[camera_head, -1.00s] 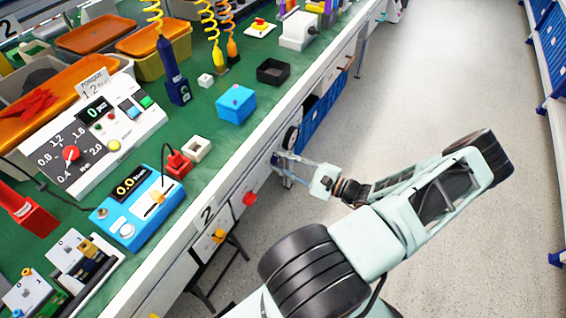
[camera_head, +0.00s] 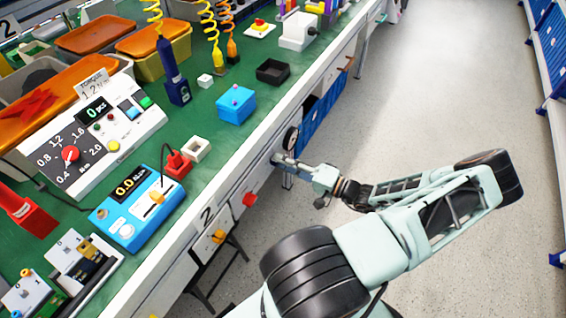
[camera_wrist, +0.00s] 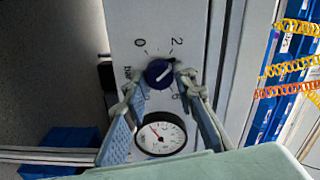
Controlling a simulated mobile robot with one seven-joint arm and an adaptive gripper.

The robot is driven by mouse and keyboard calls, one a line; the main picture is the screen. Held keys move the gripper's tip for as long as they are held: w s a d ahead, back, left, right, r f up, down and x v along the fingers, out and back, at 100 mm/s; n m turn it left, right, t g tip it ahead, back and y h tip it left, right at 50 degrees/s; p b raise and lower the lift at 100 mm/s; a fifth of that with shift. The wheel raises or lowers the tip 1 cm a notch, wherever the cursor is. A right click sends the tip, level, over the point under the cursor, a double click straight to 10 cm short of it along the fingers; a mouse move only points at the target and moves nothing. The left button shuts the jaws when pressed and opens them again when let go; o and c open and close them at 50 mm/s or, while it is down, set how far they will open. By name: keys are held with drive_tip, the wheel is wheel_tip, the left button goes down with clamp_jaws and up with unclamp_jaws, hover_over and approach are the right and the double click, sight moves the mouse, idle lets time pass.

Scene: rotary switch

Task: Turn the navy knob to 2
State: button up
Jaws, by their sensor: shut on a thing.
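The navy knob (camera_wrist: 158,73) sits on a pale panel (camera_wrist: 128,22) in the wrist view. The panel shows 0 at upper left, 2 at upper right and 6 at lower right; the lower-left label is partly hidden by a finger. My gripper (camera_wrist: 158,82) is shut on the knob, one finger at each side. In the head view my gripper (camera_head: 279,160) is at the bench front, where it hides the knob.
A round gauge (camera_wrist: 161,133) sits just below the knob, between my fingers. The grey floor (camera_head: 420,70) to the right is clear.

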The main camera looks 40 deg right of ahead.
drive_tip(key=shift+n, duration=1.5)
drive_tip(key=o, duration=1.2)
drive_tip(key=shift+c, duration=0.2)
drive_tip(key=v, duration=1.2)
drive_tip(key=shift+d, duration=0.1)
